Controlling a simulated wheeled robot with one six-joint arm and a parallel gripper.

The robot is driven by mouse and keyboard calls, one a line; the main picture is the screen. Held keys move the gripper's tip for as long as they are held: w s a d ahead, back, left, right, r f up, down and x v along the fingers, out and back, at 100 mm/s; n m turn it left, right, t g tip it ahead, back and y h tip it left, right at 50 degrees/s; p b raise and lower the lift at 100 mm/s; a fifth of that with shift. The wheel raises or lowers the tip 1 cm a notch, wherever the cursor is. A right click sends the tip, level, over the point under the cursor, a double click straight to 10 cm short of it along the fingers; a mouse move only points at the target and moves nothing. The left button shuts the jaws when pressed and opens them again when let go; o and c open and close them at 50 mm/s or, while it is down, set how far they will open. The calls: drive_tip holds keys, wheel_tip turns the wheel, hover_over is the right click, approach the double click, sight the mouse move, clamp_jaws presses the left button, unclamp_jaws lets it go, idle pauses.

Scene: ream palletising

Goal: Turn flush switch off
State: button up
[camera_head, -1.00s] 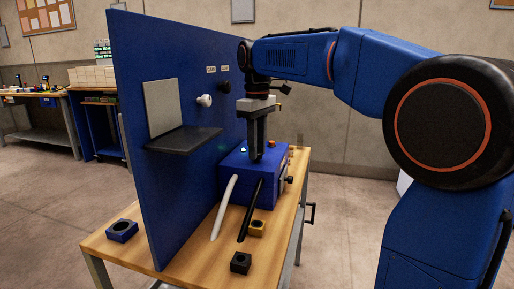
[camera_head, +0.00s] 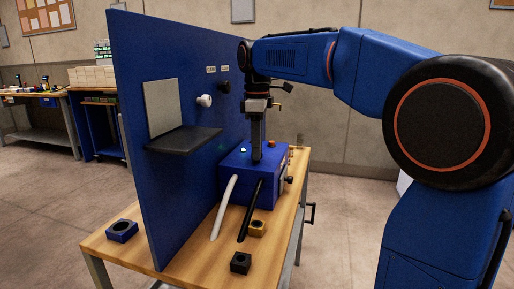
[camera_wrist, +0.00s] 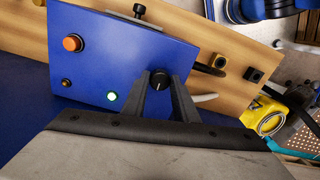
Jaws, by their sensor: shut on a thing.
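The blue control box (camera_head: 238,172) sits on the wooden table beside the blue upright panel. In the wrist view, a round black knob with a pale mark (camera_wrist: 160,78) is on the box's top face. My gripper (camera_wrist: 163,88) points down and is shut on this knob, one finger on each side. In the head view my gripper (camera_head: 257,157) stands over the box and its fingers hide the knob. A small pale green lamp (camera_wrist: 112,96) is lit beside the knob. An orange button (camera_wrist: 72,43) and a small dark button (camera_wrist: 66,83) are farther along the face.
A white hose (camera_head: 224,207) and a black hose (camera_head: 250,209) lean at the box's front. Blue, black and yellow blocks with round holes stand on the table (camera_head: 190,255). The blue panel (camera_head: 185,180) rises close on the left, with a dark shelf (camera_head: 184,140).

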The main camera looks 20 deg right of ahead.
drive_tip(key=o, duration=1.1)
drive_tip(key=shift+c, duration=0.2)
wheel_tip(320, 180, up, 17)
drive_tip(key=shift+r, duration=0.2)
drive_tip(key=s+d+f+m+t, duration=0.1)
drive_tip(key=s+f+m, duration=0.3)
drive_tip(key=s+f, duration=0.6)
drive_tip(key=s+d+f+m+t, duration=0.2)
drive_tip(key=s+f, duration=0.8)
drive_tip(key=f, duration=0.6)
drive_tip(key=s+d+f+m+t, duration=0.1)
drive_tip(key=s+d+f+m, duration=0.3)
drive_tip(key=s+f+m, duration=0.3)
drive_tip(key=s+f, duration=0.3)
drive_tip(key=f, duration=0.3)
drive_tip(key=shift+f+t, duration=0.15)
drive_tip(key=shift+t, duration=0.25)
